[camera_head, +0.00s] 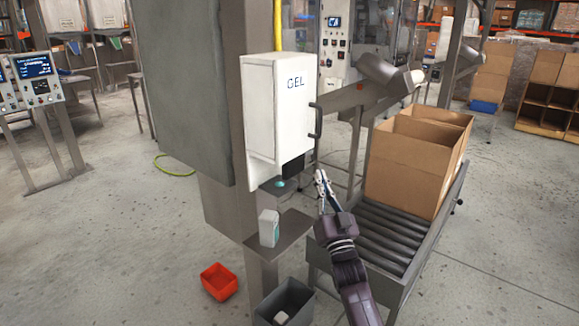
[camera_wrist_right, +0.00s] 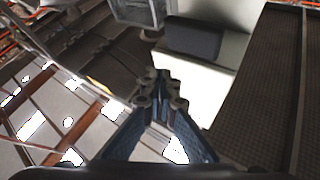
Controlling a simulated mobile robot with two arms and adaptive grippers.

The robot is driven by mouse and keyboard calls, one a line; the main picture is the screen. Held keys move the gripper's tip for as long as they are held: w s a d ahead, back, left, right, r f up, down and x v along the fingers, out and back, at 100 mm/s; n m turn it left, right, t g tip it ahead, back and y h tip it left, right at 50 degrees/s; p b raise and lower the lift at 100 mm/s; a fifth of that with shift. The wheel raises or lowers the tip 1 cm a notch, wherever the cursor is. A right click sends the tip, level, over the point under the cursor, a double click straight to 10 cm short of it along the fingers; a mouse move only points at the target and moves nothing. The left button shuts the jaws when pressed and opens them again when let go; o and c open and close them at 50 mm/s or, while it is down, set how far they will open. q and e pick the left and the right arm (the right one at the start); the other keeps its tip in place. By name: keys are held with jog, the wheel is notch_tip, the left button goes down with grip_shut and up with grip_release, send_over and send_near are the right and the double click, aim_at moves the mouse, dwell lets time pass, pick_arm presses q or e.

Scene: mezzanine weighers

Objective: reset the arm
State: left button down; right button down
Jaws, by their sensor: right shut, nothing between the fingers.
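My right gripper (camera_head: 323,185) reaches in from the lower right in the head view. Its fingers are shut and hold nothing. It is in front of and to the right of the white GEL dispenser (camera_head: 279,115), below its side handle (camera_head: 315,122), and looks apart from both. In the right wrist view, the shut fingertips (camera_wrist_right: 160,88) are in the middle, with a dark block (camera_wrist_right: 193,40) on a pale surface beyond them. My left gripper is not in view.
Under the dispenser, a teal patch (camera_head: 279,184) shows on a small tray, and a white bottle (camera_head: 268,228) stands on a lower shelf (camera_head: 291,232). A red bin (camera_head: 219,282) and a grey bin (camera_head: 286,300) are below. Open cardboard boxes (camera_head: 405,165) stand on a roller conveyor (camera_head: 385,236) to the right.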

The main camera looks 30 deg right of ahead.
jog(key=a+f+n+g+y, duration=0.1)
jog(key=a+f+g+y, duration=0.15)
jog(key=f, duration=1.05)
jog(key=a+f+n+g+y, duration=0.1)
jog(key=a+f+g, duration=0.2)
jog(key=f, duration=1)
jog(key=s+a+f+n+g+y, duration=0.1)
jog(key=s+a+f+g, duration=0.1)
jog(key=s+f, duration=0.35)
jog(key=s+a+f+g, duration=0.2)
jog(key=s+f, duration=0.1)
jog(key=f, duration=0.6)
jog(key=s+a+f+n+g+y, duration=0.15)
jog(key=s+f, duration=0.25)
jog(key=f, duration=0.4)
jog(key=s+a+f+n+g, duration=0.1)
jog(key=s+a+f+g, duration=0.15)
jog(key=s+f, duration=0.6)
jog(key=s+a+f+n+g, duration=0.1)
jog(key=s+a+f+g, duration=0.3)
jog(key=s, duration=0.8)
jog(key=s+a+f+g, duration=0.1)
jog(key=s+f, duration=0.7)
jog(key=s, duration=0.3)
jog(key=s+a+f+n+g, duration=0.1)
jog(key=s+f+g, duration=0.2)
jog(key=s, duration=1.1)
jog(key=shift+s+f, duration=0.15)
jog(key=shift+s, duration=0.25)
jog(key=shift+n, duration=0.25)
